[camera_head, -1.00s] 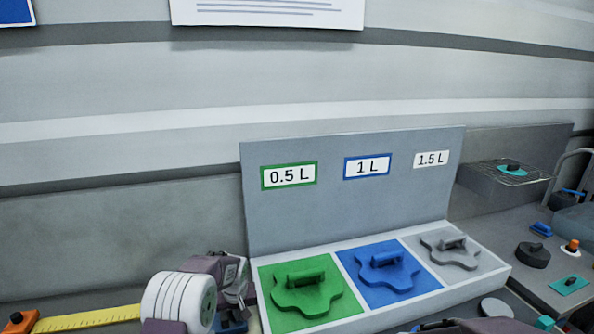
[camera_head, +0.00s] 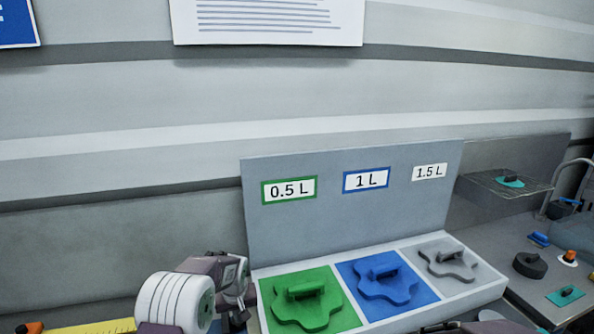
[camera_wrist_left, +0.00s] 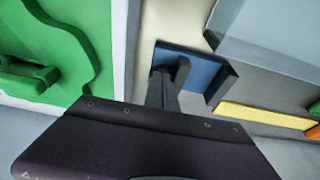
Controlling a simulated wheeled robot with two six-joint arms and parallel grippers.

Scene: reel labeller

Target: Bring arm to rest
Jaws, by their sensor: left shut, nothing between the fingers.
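My left arm (camera_head: 175,300) comes in at the lower left of the head view, left of the green plate. In the left wrist view my left gripper (camera_wrist_left: 172,72) is shut and empty, its dark fingers in front of a blue block (camera_wrist_left: 200,70). I cannot tell whether they touch it. The green plate (camera_wrist_left: 45,50) lies to the left there. My right gripper does not show clearly; only a dark mauve part shows at the bottom edge of the head view.
A grey board labelled 0.5 L, 1 L and 1.5 L (camera_head: 350,215) stands behind green (camera_head: 305,300), blue (camera_head: 385,283) and grey (camera_head: 447,262) handled shapes. A yellow strip (camera_head: 95,327) lies at lower left. A wire rack (camera_head: 510,187) and small parts are at right.

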